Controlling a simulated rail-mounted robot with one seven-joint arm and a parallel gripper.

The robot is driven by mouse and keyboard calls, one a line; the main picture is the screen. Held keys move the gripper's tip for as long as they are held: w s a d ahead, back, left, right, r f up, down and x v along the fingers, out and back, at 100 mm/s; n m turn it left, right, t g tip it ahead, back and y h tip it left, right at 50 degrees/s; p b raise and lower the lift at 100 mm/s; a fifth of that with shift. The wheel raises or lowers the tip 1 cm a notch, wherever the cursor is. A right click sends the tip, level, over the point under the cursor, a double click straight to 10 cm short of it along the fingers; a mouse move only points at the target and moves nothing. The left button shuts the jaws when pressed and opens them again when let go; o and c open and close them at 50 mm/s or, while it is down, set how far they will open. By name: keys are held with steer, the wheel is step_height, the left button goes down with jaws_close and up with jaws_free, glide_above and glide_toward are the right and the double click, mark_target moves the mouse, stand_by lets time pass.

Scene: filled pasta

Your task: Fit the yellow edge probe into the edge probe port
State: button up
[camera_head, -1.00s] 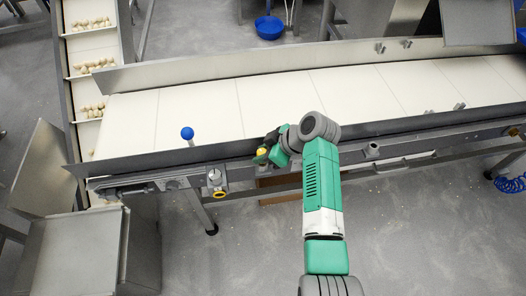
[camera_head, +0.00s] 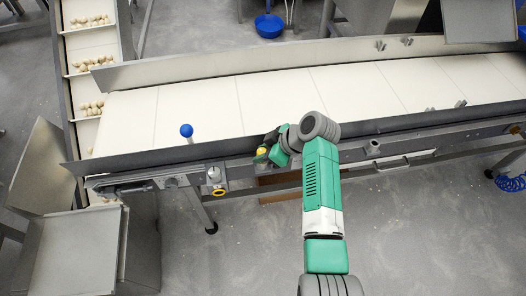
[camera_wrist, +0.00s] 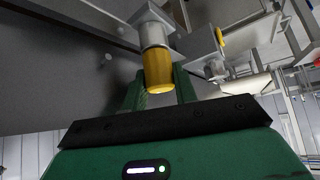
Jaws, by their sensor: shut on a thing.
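The yellow edge probe (camera_head: 262,150) is at the near side rail of the wide conveyor, beside my gripper (camera_head: 270,147). In the wrist view the probe (camera_wrist: 157,72) is a yellow cylinder between my two green fingers (camera_wrist: 160,92), and my gripper is shut on it. Its far end meets a pale round collar on a square plate (camera_wrist: 152,30), which looks like the port. Probe and collar look roughly in line. I cannot tell how deep the probe sits in it. In the head view my wrist partly covers this spot.
A pale cylindrical fitting with a yellow ring (camera_head: 218,191) is on the same rail to the left. A blue ball-topped knob (camera_head: 186,131) stands by the belt (camera_head: 275,100). Another round fitting (camera_head: 373,146) is on the rail to the right. Grey floor (camera_head: 430,230) in front is open.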

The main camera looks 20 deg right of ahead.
steer(key=shift+o, duration=0.2)
steer(key=shift+s+f, duration=0.1)
steer(key=shift+f, duration=0.2)
steer(key=o, duration=1.1)
steer(key=shift+c, duration=0.2)
steer(key=shift+s+a, duration=0.1)
steer(key=shift+r, duration=0.1)
steer(key=shift+o, duration=0.7)
steer(key=shift+r, duration=0.2)
